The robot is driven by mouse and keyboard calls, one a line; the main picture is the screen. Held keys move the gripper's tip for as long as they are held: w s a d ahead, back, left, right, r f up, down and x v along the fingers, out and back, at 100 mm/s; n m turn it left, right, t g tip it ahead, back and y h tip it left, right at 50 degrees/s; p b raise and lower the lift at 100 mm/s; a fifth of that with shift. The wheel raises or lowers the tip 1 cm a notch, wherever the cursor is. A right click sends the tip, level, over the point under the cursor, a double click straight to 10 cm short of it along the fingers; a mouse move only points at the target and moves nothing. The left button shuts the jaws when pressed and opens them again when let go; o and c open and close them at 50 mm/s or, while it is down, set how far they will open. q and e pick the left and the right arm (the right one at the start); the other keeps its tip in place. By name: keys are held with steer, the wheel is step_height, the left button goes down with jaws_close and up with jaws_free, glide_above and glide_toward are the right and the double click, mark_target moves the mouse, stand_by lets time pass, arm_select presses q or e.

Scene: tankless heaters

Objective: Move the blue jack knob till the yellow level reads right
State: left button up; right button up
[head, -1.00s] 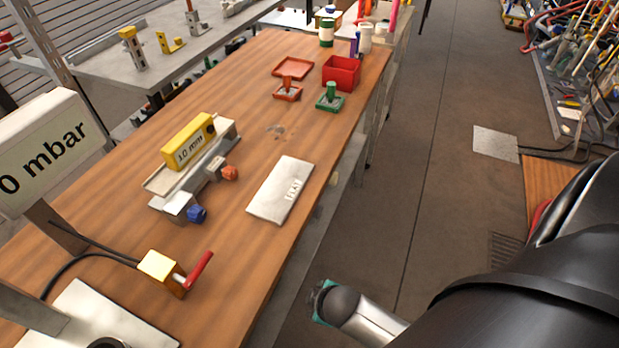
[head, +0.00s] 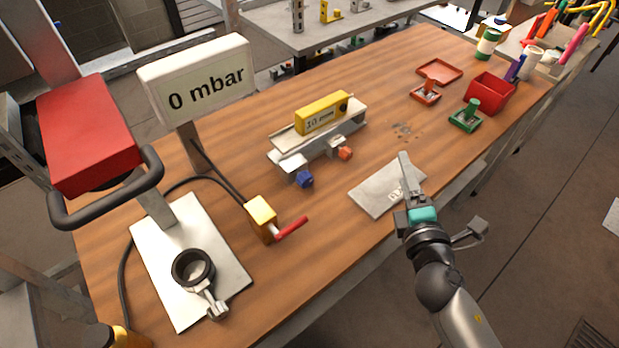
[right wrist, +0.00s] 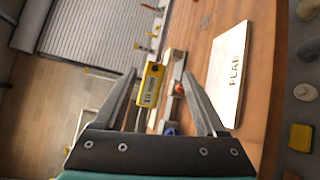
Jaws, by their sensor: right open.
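The yellow level (head: 322,115) lies on a grey metal rail (head: 290,139) on the wooden table. Its small display is too small to read surely in the head view. The blue jack knob (head: 305,179) is at the rail's near left end, and an orange knob (head: 345,153) is to its right. In the right wrist view the level (right wrist: 151,84) and the blue knob (right wrist: 169,128) show between the fingers. My right gripper (head: 442,195) is open and empty, at the table's front edge to the right of the blue knob. My left gripper is not in view.
A flat grey plate (head: 375,196) lies between the rail and my right gripper. A yellow block with a red lever (head: 291,229) stands left. A display reading 0 mbar (head: 200,87) and a red-topped press (head: 92,132) stand at the far left. A red bin (head: 490,93) is at right.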

steer(key=a+r+n+y, duration=0.2)
steer(key=a+n+y, duration=0.45)
steer(key=n, duration=0.55)
steer(key=n+g+y, duration=0.3)
steer(key=n+g, duration=0.3)
steer(key=n, duration=0.6)
glide_toward(308, 181)
steer(key=b+x, duration=0.2)
steer(key=x, duration=0.7)
steer(key=shift+w+a, duration=0.2)
steer(key=shift+w, duration=0.05)
steer(key=shift+c, duration=0.3)
jaws_close()
